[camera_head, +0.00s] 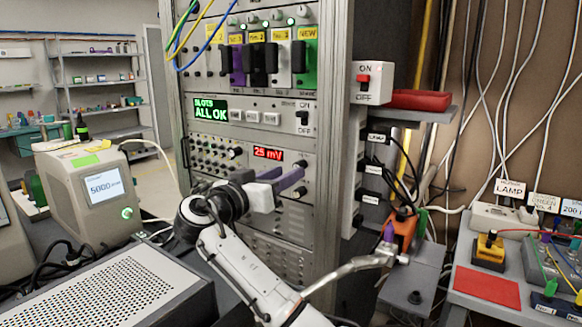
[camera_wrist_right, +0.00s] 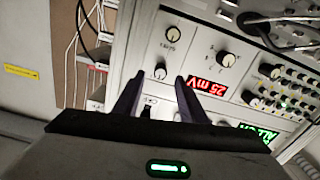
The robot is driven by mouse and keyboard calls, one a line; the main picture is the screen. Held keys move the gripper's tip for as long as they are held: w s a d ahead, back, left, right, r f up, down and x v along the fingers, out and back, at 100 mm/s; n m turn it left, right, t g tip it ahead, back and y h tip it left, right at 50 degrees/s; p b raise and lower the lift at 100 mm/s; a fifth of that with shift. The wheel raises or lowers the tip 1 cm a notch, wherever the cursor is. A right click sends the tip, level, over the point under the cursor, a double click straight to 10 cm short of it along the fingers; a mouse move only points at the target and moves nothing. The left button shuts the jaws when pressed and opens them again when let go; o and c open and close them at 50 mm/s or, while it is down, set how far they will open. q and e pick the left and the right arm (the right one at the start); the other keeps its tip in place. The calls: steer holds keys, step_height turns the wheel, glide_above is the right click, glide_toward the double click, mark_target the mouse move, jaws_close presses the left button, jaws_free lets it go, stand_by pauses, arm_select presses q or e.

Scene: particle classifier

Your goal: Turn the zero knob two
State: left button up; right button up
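My right gripper (camera_head: 300,181) is in front of the instrument rack, beside the red 25 mV display (camera_head: 268,154); its purple fingers point at the panel. In the right wrist view my right gripper (camera_wrist_right: 159,76) is open, with a clear gap between the fingers. A small pale knob (camera_wrist_right: 160,71) shows between the fingertips in that picture; I cannot tell if they touch it. A second knob (camera_wrist_right: 172,33) and a third one (camera_wrist_right: 228,58) are on the same panel. The labels are too small to read, so I cannot tell which is zero knob two. My left gripper is not in view.
The rack (camera_head: 345,130) has a switch row and an ALL OK screen (camera_head: 219,109) above the display. A red ON/OFF switch box (camera_head: 373,82) and a shelf with a red tray (camera_head: 420,100) stick out at its right. A beige instrument (camera_head: 85,190) stands at left.

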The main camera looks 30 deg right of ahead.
steer(key=x, duration=0.3)
steer(key=shift+w+d, duration=0.15)
steer(key=shift+d, duration=0.1)
jaws_close()
arm_select(q)
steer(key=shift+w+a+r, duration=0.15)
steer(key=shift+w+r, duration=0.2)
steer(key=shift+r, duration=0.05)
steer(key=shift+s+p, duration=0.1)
steer(key=shift+p, duration=0.2)
arm_select(e)
steer(key=shift+n, duration=0.3)
